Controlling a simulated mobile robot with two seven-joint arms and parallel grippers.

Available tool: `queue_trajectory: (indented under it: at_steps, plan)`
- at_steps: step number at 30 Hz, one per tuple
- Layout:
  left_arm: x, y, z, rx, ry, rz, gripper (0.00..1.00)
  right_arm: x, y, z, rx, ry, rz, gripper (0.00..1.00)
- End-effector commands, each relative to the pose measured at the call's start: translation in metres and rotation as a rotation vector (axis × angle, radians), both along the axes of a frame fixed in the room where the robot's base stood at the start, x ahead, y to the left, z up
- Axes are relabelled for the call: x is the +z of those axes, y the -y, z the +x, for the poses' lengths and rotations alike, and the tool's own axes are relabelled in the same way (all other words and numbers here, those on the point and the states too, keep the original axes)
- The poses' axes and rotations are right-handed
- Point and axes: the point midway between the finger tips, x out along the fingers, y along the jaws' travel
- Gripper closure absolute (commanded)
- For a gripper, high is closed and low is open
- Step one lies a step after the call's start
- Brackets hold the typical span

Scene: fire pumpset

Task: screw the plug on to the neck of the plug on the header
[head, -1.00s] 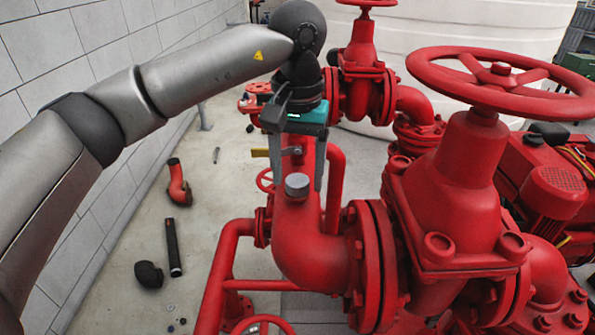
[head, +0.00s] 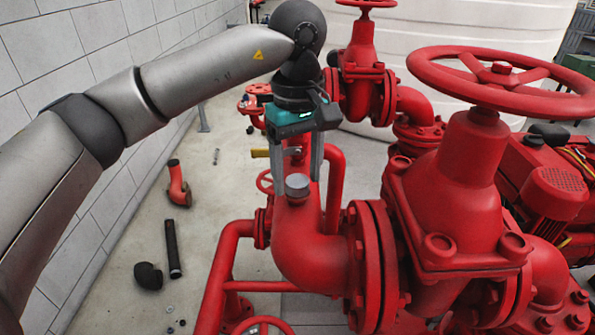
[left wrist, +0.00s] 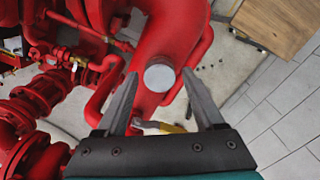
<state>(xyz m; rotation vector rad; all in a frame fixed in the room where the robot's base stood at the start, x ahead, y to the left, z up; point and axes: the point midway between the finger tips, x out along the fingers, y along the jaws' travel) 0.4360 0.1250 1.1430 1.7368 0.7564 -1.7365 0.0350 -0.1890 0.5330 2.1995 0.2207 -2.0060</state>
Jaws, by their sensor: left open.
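The plug (head: 297,187) is a grey round cap on top of the red header elbow (head: 310,235) in the head view. It also shows in the left wrist view (left wrist: 159,77), as a pale disc between the fingertips. The neck beneath it is hidden in the left wrist view. My left gripper (head: 297,185) points down from above, with one finger on each side of the plug. Its fingers in the left wrist view (left wrist: 160,75) are apart, with a gap to the plug on both sides. The right gripper is not in view.
A red gate valve with a large handwheel (head: 500,75) stands to the right. A yellow-handled lever (head: 262,153) is just behind the plug. A loose red elbow (head: 178,183), black pipe (head: 172,248) and black elbow (head: 148,275) lie on the floor. A white tank (head: 470,45) stands behind.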

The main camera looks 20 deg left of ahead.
Motion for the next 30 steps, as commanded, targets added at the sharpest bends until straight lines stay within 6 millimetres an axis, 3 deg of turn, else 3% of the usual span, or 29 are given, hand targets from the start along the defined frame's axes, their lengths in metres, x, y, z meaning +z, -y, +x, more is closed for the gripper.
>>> queue_trajectory:
  at_steps: [5,15,30]
  plan:
    - [0.0001,0.0001,0.0000,0.069,0.000,0.000,0.30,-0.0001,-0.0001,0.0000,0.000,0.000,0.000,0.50]
    - [-0.0001,0.0001,-0.0001,0.395,0.000,0.000,0.30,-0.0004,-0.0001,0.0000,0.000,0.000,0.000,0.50]
    - [-0.0025,-0.0003,0.0011,0.422,0.000,0.000,0.30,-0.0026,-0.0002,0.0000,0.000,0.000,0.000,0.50]
